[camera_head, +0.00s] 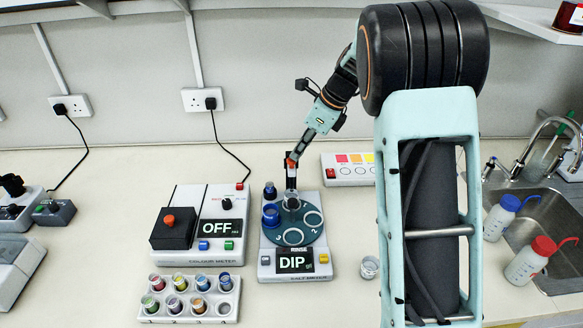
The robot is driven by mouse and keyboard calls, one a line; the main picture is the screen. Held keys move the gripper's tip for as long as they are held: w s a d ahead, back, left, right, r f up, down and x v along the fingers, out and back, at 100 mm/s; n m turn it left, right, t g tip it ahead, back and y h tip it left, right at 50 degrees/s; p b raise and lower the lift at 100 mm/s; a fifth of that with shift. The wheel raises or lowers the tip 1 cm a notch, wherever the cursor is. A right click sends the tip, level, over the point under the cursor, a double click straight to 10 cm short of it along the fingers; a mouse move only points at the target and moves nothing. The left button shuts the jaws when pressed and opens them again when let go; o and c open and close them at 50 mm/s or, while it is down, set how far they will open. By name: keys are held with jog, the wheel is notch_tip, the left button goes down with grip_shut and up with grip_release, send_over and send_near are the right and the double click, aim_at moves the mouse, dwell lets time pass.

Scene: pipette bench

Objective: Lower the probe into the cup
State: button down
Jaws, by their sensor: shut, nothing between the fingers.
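The salt meter (268,272) stands mid-bench, with a small screen (295,263) reading DIP. On top is a round dark teal plate (293,238) with numbered white rings. A blue cup (270,216) sits at the plate's left. A dark upright post (291,180) stands at the back of the meter. A grey round part (291,203) is below it over the plate; I cannot tell whether it is the probe or a cup. My gripper (292,160) is shut and empty, at the orange piece by the post's top. Contact is unclear.
The colour meter (170,262), reading OFF, stands left. A white rack (187,309) of several coloured pots is in front of it. A small clear pot (370,267) stands right of the salt meter. A colour-patch box (345,170) is behind; a sink (545,225) is far right.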

jog(key=shift+f, duration=0.2)
notch_tip(320, 180, down, 5)
jog(key=shift+f+b, duration=0.1)
jog(key=shift+b, duration=1.1)
jog(key=shift+d+r+p, duration=0.1)
jog(key=shift+r+p, duration=0.2)
jog(key=shift+r, duration=0.05)
jog(key=shift+s+d+r+p, duration=0.2)
jog(key=shift+s+d+p, duration=0.1)
jog(key=shift+d, duration=0.35)
jog(key=shift+s+d+r+p, duration=0.15)
jog(key=shift+s+d, duration=0.1)
jog(key=shift+d, duration=0.35)
jog(key=v, duration=1.2)
